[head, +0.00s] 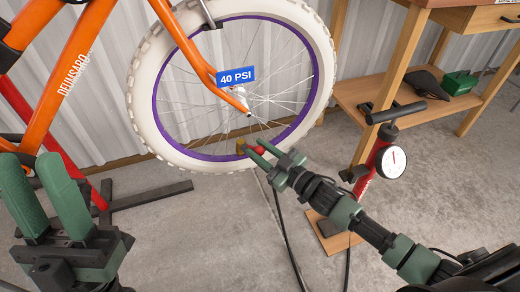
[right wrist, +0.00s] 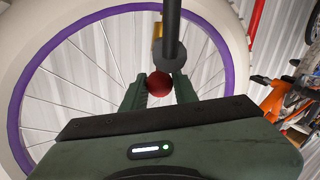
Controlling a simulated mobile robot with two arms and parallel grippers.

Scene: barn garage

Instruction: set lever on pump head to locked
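The pump head (head: 241,147), a brass-coloured piece, sits at the lower rim of the bicycle wheel (head: 160,140). Its red lever end (head: 260,149) points right, toward my right gripper (head: 256,149). In the right wrist view the red knob (right wrist: 159,84) shows between my two green fingers, with the brass piece (right wrist: 157,32) beyond it and a dark round bar in front. The fingers stand apart on either side of the knob; whether they touch it is unclear. My left gripper (head: 32,162) is open and empty at the lower left, away from the wheel.
A blue "40 PSI" tag (head: 236,76) shows in front of the wheel. The red floor pump (head: 376,160) with a round gauge (head: 392,162) stands on the right. Black hose runs down from the wheel area. A wooden bench (head: 400,95) stands behind the pump. A red and black stand is at left.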

